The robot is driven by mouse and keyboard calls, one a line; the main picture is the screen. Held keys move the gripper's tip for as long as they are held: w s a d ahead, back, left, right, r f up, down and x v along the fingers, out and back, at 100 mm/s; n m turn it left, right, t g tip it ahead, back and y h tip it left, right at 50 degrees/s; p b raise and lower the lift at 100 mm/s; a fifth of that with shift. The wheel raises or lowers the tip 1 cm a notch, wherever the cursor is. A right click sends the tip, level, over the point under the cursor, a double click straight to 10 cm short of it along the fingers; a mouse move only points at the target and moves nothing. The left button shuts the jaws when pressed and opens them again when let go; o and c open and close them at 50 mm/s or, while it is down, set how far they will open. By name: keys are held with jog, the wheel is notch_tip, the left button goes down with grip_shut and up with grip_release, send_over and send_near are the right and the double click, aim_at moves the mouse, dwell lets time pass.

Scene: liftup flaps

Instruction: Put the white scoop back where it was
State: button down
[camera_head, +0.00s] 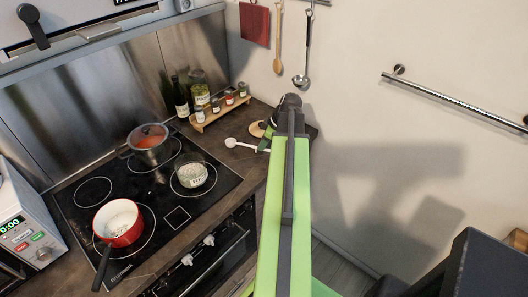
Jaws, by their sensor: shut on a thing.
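The white scoop (232,142) shows near the right end of the counter, beyond the stove's right edge. Its round bowl points left and its thin handle runs right to my gripper (266,146). My gripper is shut on the handle end; the fingertips are small and partly hidden by my green arm. I cannot tell whether the scoop touches the counter or is held just above it. A glass container with white contents (192,176) stands on the black cooktop, left of and nearer than the scoop.
A red saucepan (119,222) and a lidded pot (149,143) stand on the cooktop (160,205). A spice rack (221,113) and bottles (182,98) line the back. A round wooden piece (257,129) lies beside my gripper. Utensils hang on the wall; a rail (455,97) is right.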

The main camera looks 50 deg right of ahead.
notch_tip(320, 180, down, 3)
jog(key=shift+r+b, duration=0.2)
jog(key=shift+b, duration=0.4)
jog(key=shift+r, duration=0.2)
jog(key=shift+f, duration=0.1)
jog(key=c, duration=1.5)
grip_release()
jog(key=shift+s+r+p, duration=0.1)
jog(key=shift+r+p, duration=0.35)
jog(key=shift+p, duration=0.1)
jog(key=p+v, duration=1)
jog(key=v, duration=0.1)
jog(key=shift+s, duration=0.15)
jog(key=shift+r, duration=0.1)
